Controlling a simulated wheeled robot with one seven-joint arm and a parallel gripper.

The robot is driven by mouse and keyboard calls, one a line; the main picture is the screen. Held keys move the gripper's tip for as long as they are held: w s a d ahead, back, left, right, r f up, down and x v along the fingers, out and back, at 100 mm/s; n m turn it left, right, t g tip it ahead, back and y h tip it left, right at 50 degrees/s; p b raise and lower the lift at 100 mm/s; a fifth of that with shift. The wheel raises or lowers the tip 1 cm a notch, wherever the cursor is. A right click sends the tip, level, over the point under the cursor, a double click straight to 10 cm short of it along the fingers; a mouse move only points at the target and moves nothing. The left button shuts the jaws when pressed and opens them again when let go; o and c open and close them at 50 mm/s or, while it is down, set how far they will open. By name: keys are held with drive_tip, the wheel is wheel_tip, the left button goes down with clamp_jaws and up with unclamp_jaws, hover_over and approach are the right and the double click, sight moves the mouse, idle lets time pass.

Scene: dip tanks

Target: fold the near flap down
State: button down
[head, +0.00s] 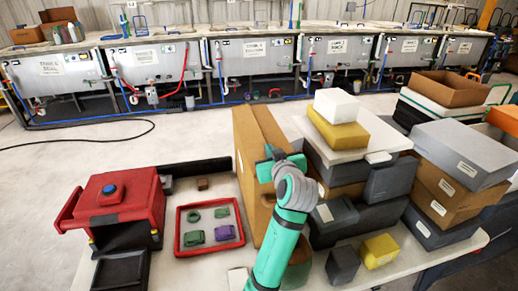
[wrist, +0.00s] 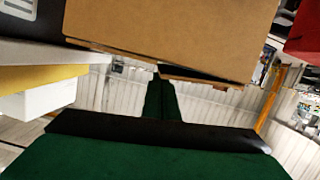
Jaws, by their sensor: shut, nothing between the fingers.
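A tall brown cardboard carton (head: 245,146) stands on the table in the middle of the head view. Its upright brown panels run away from me; I cannot tell for certain which one is the near flap. A large brown cardboard panel (wrist: 170,30) fills the top of the wrist view, with a dark gap along its lower edge. My gripper (wrist: 160,75) is shut and empty, its green fingers together at that edge; I cannot tell whether they touch it. In the head view my green gripper hand (head: 273,160) overlaps the carton, and its fingertips are hidden.
A red machine (head: 118,202) and a red-rimmed tray (head: 180,241) with small parts are left of the carton. Stacked grey and brown boxes (head: 341,172), with yellow and white blocks on top, crowd its right. Dip tanks (head: 255,57) line the back.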

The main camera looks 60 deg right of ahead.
idle(0.5)
wheel_tip(320, 180, up, 4)
drive_tip(key=shift+r, duration=0.2)
drive_tip(key=v, duration=1)
drive_tip(key=shift+s+f, duration=0.15)
drive_tip(key=shift+f, duration=0.1)
drive_tip(key=shift+d, duration=0.1)
